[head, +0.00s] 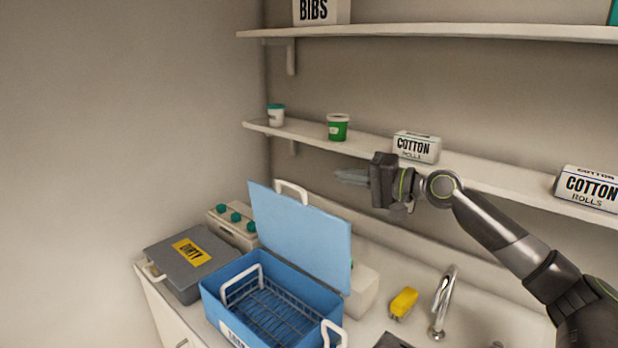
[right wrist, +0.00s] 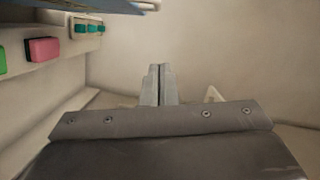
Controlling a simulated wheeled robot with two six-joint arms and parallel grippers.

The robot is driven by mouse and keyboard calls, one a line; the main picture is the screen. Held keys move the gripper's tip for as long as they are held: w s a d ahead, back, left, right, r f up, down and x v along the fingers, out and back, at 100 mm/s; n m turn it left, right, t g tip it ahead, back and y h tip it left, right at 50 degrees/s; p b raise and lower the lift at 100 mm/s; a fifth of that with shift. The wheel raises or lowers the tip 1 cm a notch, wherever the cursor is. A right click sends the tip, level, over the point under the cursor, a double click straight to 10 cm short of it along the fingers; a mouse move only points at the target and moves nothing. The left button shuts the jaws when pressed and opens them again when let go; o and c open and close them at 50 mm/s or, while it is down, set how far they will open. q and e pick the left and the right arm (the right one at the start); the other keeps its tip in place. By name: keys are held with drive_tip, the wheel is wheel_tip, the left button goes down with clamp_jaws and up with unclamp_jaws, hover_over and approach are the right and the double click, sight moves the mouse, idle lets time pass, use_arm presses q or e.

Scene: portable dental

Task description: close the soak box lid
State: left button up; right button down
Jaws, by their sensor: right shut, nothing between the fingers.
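The blue soak box (head: 225,303) stands on the counter with a wire basket (head: 265,310) inside. Its light-blue lid (head: 300,235) stands open, tilted up at the back, with a white handle (head: 291,190) on its upper edge. My right gripper (head: 340,176) is shut and empty, its fingers pointing left. In the head view it shows above and right of the lid, apart from it in the picture. In the right wrist view its closed fingers (right wrist: 160,85) have nothing between them, and a blue edge, likely the lid (right wrist: 70,12), crosses the top left. My left gripper is not in view.
A grey box marked DIRTY (head: 175,270) and a unit with teal knobs (head: 232,228) stand left of the soak box. A yellow sponge (head: 404,301) and a faucet (head: 443,300) are right. The lower shelf (head: 480,178) with cotton boxes runs close behind my right gripper.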

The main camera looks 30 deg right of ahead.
drive_tip(key=w+a+f+p, duration=0.1)
drive_tip(key=w+a+p, duration=0.3)
drive_tip(key=a, duration=0.3)
drive_tip(key=shift+f+p, duration=0.3)
drive_tip(key=shift+p, duration=0.45)
drive_tip(key=shift+w+a, duration=0.1)
